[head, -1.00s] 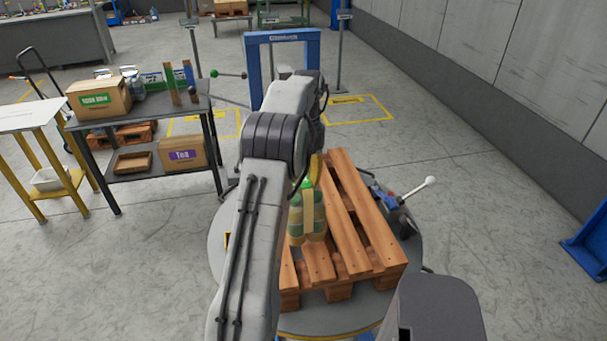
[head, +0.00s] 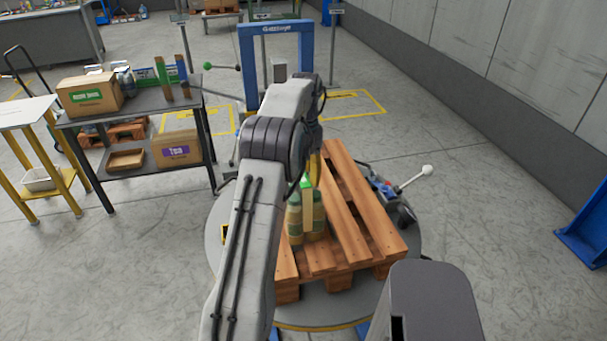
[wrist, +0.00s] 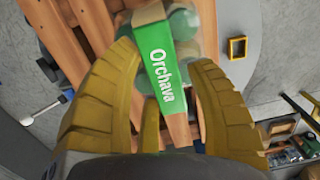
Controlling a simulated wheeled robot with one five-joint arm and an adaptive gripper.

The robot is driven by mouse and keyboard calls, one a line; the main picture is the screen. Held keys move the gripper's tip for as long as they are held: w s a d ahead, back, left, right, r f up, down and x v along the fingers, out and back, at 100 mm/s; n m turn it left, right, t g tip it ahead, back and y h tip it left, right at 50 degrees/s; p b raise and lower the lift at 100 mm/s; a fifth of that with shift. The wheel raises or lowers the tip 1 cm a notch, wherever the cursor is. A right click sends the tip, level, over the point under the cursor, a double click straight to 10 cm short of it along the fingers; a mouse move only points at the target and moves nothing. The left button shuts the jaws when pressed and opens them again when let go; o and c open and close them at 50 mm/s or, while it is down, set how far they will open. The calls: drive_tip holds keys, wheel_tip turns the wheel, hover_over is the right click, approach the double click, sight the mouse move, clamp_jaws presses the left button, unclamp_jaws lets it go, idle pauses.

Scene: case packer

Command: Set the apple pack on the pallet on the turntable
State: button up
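The apple pack (head: 306,222) has green-and-tan bottles with green tops and a tan strap. It stands upright on the slats at the left part of the wooden pallet (head: 357,222), which lies on the round grey turntable (head: 414,252). My gripper (head: 316,170) is over the pack's top, partly hidden by my arm. In the wrist view, my gripper (wrist: 166,58) has its yellow fingers on both sides of the pack's green "Orchava" band (wrist: 161,70). Gaps show beside the band, so the fingers look open. The pack's underside contact is hard to see.
A lever with a white knob (head: 427,171) stands at the turntable's right edge. A dark shelf table (head: 135,108) with cartons is at left, beside a yellow-legged stand (head: 30,115). A blue frame (head: 246,60) stands behind.

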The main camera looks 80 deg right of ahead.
drive_tip(key=shift+o, duration=0.9)
drive_tip(key=shift+r, duration=0.1)
wheel_tip(320, 180, up, 12)
drive_tip(key=p, duration=0.4)
drive_tip(key=shift+d+p, duration=0.3)
drive_tip(key=shift+d, duration=0.1)
